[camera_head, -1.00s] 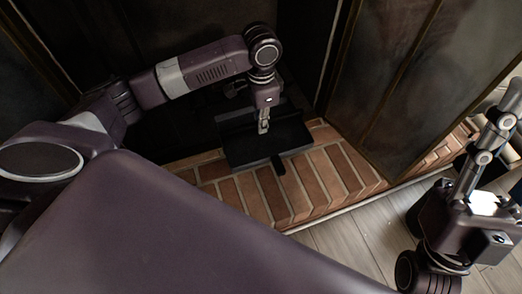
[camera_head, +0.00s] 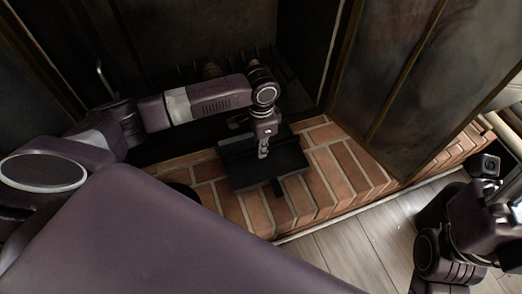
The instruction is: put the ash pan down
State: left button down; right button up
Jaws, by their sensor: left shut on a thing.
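The ash pan (camera_head: 285,168) is a flat black tray with a short tab at its front edge. It is over the brick hearth (camera_head: 325,185), in front of the dark firebox opening. I cannot tell whether its underside touches the bricks. My left gripper (camera_head: 263,153) points down into the pan and is shut on it; the exact grip spot is partly hidden by the fingers. Part of my right arm shows at the right edge, but its fingertips cannot be made out.
The dark firebox (camera_head: 215,45) opens behind the pan, with a grate (camera_head: 240,62) inside. A dark metal panel (camera_head: 395,85) stands to the right of the hearth. Bare brick lies right of the pan. Grey plank floor (camera_head: 350,240) is clear in front.

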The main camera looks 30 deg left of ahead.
dwell(0.3)
pick_arm(q)
jog(key=c, duration=2)
grip_release()
jog(key=shift+f, duration=0.1)
jog(key=shift+c, duration=0.2)
